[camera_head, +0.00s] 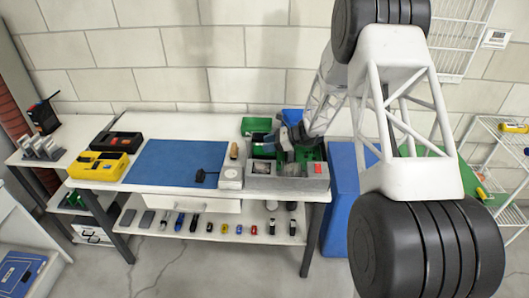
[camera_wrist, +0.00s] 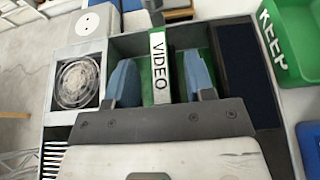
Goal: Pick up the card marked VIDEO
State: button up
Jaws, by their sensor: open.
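The card marked VIDEO (camera_wrist: 159,65) is green with a white label strip and black letters. In the wrist view it stands on edge in a compartment of the grey box (camera_wrist: 124,44). My gripper (camera_wrist: 160,82) is open, with one blue finger on each side of the card. A gap shows on both sides, and the card does not look gripped. In the head view my gripper (camera_head: 291,137) is over the grey box (camera_head: 290,183) at the right end of the table. I cannot make out the VIDEO card there.
A fan (camera_wrist: 78,82) sits left of the compartment. A green bin marked KEEP (camera_wrist: 292,50) is at the right, a dark slot (camera_wrist: 247,70) between. In the head view, a blue mat (camera_head: 170,165), a yellow tray (camera_head: 97,166) and a black tray (camera_head: 122,143) lie to the left.

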dwell(0.3)
grip_shut()
jog(key=shift+r, duration=0.15)
notch_tip(320, 180, up, 18)
dwell(0.9)
dwell(0.5)
